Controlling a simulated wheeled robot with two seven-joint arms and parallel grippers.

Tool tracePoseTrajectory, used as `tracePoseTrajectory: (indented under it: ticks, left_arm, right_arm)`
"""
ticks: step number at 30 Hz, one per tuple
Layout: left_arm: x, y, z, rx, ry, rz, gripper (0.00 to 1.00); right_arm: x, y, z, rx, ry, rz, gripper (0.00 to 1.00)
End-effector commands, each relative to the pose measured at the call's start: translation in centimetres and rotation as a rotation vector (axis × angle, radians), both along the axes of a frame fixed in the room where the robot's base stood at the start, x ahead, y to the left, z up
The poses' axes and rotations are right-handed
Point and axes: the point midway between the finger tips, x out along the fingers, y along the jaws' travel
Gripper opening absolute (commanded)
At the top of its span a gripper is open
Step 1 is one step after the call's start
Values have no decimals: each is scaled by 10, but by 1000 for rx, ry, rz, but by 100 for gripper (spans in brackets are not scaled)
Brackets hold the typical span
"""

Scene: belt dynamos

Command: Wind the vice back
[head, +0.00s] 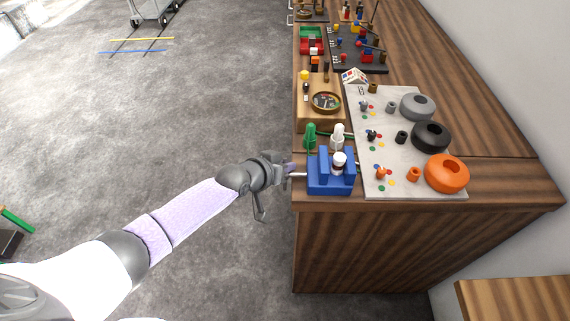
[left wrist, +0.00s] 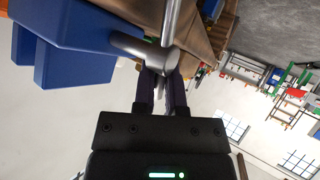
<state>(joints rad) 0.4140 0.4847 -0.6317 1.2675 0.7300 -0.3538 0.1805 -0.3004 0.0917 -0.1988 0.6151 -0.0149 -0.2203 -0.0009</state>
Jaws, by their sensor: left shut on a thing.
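The blue vice (head: 330,183) stands at the table's near left corner, and its blue body also fills the upper left of the left wrist view (left wrist: 75,25). A small white and dark cylindrical part (head: 338,164) sits upright at the vice; I cannot tell how tightly its jaws hold it. A grey screw and crossbar handle (left wrist: 170,25) stick out from the vice's left side. My left gripper (head: 287,172) is beside the vice, past the table's edge. In the left wrist view its dark fingers (left wrist: 161,92) are shut on the handle bar. My right gripper is out of view.
A grey board (head: 410,185) to the right holds grey, black and orange (head: 446,173) round parts and small pieces. Behind the vice stand a green bottle (head: 310,137), a white bottle (head: 338,137) and a wooden block with a gauge (head: 326,101).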

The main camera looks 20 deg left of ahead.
Motion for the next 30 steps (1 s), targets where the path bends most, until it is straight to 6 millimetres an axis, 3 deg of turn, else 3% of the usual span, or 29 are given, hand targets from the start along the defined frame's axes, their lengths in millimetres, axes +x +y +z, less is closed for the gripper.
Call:
tracePoseTrajectory:
  ticks: [5, 6, 10, 30]
  left_arm:
    - [-4, 0, -6, 6, 15, -3, 0]
    - [-4, 0, -6, 6, 16, -3, 21]
    - [-4, 0, -6, 6, 16, -3, 48]
    - [-2, -1, -2, 2, 5, -3, 48]
  right_arm:
    - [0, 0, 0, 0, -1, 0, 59]
    - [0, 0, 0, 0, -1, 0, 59]
    - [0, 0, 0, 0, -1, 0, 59]
    - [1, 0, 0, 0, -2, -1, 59]
